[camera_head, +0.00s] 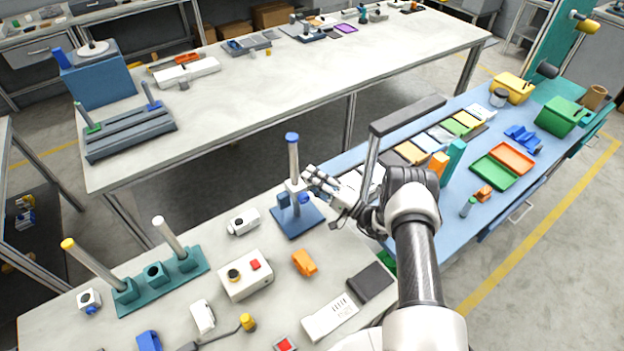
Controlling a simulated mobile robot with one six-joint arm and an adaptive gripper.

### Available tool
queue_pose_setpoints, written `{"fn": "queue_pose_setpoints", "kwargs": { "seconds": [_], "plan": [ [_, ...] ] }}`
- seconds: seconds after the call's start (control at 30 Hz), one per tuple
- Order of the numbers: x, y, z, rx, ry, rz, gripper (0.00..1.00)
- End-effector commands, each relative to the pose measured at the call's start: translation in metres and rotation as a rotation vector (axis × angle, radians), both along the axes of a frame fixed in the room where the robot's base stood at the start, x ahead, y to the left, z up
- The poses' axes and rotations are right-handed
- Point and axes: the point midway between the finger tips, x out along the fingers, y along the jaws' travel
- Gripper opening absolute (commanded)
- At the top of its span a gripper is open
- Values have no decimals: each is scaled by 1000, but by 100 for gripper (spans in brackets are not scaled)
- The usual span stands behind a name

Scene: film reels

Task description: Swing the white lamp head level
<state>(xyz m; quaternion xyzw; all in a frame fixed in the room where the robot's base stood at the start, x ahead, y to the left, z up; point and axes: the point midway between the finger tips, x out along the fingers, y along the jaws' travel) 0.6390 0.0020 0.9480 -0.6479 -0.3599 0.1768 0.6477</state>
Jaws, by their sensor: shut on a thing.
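A blue stand (297,221) on the near white table carries an upright pale post with a blue cap (292,138). A white part, which I take for the white lamp head (294,185), sits partway up this post, beside a blue knob (304,198). My gripper (316,178) reaches in from the right at the height of the white part. Its fingers are shut at the white part's right side and partly cover it. The exact grip and the tilt of the head are too small to tell.
A dark grey bar lamp (407,115) on a slim post stands over the blue bench, close to my arm. A white box with a red button (246,275) and an orange piece (304,262) lie near the stand. A teal two-post rack (160,283) stands left.

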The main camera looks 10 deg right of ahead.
Motion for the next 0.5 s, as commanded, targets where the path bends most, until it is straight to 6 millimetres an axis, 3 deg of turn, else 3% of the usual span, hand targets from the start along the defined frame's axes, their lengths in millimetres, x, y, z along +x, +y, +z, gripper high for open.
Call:
{"fn": "queue_pose_setpoints", "kwargs": {
  "seconds": [0.27,0.5],
  "plan": [
    [0,0,0,1,0,0,9],
    [1,-1,6,-47,115,-1,9]
  ]
}}
